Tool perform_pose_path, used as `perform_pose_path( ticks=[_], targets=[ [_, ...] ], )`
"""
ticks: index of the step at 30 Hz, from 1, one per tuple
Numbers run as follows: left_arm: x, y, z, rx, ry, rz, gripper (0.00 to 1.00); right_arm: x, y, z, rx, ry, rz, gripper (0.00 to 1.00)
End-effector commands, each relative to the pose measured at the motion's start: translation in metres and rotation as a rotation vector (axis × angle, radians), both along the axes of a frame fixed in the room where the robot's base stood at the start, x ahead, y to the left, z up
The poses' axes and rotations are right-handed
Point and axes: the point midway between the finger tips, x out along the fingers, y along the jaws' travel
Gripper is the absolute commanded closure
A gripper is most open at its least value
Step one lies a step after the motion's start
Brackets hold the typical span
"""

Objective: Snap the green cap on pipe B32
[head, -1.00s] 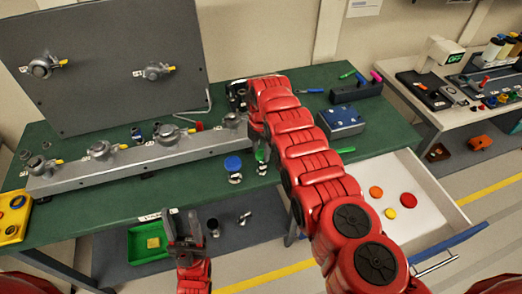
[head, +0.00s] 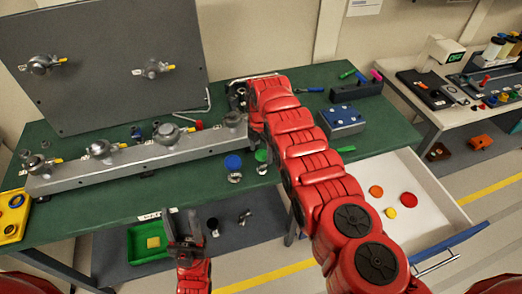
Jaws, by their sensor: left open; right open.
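A small green cap (head: 261,155) sits near the front edge of the green bench, next to a blue cap (head: 232,162). My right arm partly covers the green cap's surroundings. A grey rail (head: 120,164) carries several metal pipe fittings (head: 168,133) with yellow tags; the labels are too small to read, so I cannot tell which is B32. My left gripper (head: 185,228) is open and empty, in front of the bench edge.
A grey upright panel (head: 105,70) with two fittings stands behind the rail. A blue box (head: 341,121) stands to the right of my arm. An open white drawer (head: 385,170) holds coloured discs. A green tray (head: 143,258) lies below the bench edge, and a yellow case (head: 12,212) is at far left.

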Motion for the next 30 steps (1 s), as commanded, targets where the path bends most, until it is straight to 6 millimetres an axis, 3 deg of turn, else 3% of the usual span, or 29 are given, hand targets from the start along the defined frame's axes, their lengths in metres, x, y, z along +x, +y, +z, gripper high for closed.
perform_pose_path(
  ticks=[5, 12, 13, 19, 24, 30],
  targets=[
    [0.0, 0.0, 0.001, 0.0, 0.0, 0.0, 0.5, 0.001, 0.0, 0.004, -0.001, -0.001, 0.0, 0.14],
    [0.0, 0.0, 0.004, 0.0, 0.0, 0.0, 0.5, 0.001, 0.0, 0.032, 0.003, -0.004, -0.001, 0.14],
    [0.0, 0.0, -0.007, 0.0, -0.001, 0.0, 0.5, 0.002, 0.0, 0.036, 0.003, -0.006, 0.0, 0.14],
    [0.0, 0.0, -0.029, 0.0, 0.0, 0.0, 0.5, 0.002, 0.0, 0.091, 0.0, -0.007, 0.0, 0.14],
    [0.0, 0.0, -0.037, 0.0, 0.0, 0.0, 0.5, 0.0, 0.0, 0.118, -0.001, -0.004, -0.001, 0.14],
    [0.0, 0.0, -0.006, 0.0, 0.0, 0.0, 0.5, -0.001, 0.0, 0.163, -0.001, 0.004, 0.0, 0.14]
  ],
)
